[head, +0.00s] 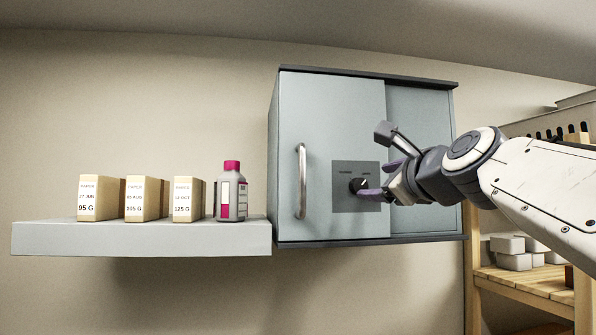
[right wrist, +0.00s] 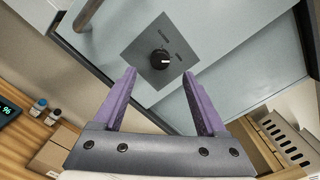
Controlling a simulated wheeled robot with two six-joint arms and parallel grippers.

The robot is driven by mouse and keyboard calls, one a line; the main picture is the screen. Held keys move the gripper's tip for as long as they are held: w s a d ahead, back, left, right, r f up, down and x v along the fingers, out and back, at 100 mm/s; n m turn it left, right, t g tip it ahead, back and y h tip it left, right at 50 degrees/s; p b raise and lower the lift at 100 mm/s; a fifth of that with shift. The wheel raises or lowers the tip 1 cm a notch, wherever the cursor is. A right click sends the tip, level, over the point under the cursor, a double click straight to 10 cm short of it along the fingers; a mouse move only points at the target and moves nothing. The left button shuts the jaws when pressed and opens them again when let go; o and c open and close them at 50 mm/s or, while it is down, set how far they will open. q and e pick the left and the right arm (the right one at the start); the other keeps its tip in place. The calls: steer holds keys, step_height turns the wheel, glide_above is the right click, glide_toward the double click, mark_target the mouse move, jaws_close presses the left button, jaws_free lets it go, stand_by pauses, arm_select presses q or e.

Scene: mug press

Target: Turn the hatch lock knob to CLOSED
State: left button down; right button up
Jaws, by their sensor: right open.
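The hatch lock knob (head: 356,185) is a small black round knob on a dark grey square plate (head: 343,205) on the cabinet's sliding door. It also shows in the right wrist view (right wrist: 160,59), with a white mark on its right side. Two small labels sit above it in the head view; the mark lies toward the right-hand one, and the lettering is too small to read surely. My right gripper (head: 377,180) is open, its purple fingers empty. In the right wrist view, the fingertips (right wrist: 160,73) lie either side of the knob's lower edge, apart from it. My left gripper is out of view.
The grey cabinet (head: 425,130) has a vertical metal handle (head: 301,180) left of the plate. A shelf (head: 140,238) at left holds three labelled boxes and a pink-capped bottle (head: 231,192). A wooden rack (head: 530,285) with white containers stands at right.

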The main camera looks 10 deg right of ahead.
mark_target(361, 185)
steer(key=w+p, duration=0.3)
steer(key=w, duration=0.5)
steer(key=shift+w+f, duration=0.15)
steer(key=shift+w, duration=0.2)
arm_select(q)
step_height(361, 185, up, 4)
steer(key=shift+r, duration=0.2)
arm_select(e)
jaws_close()
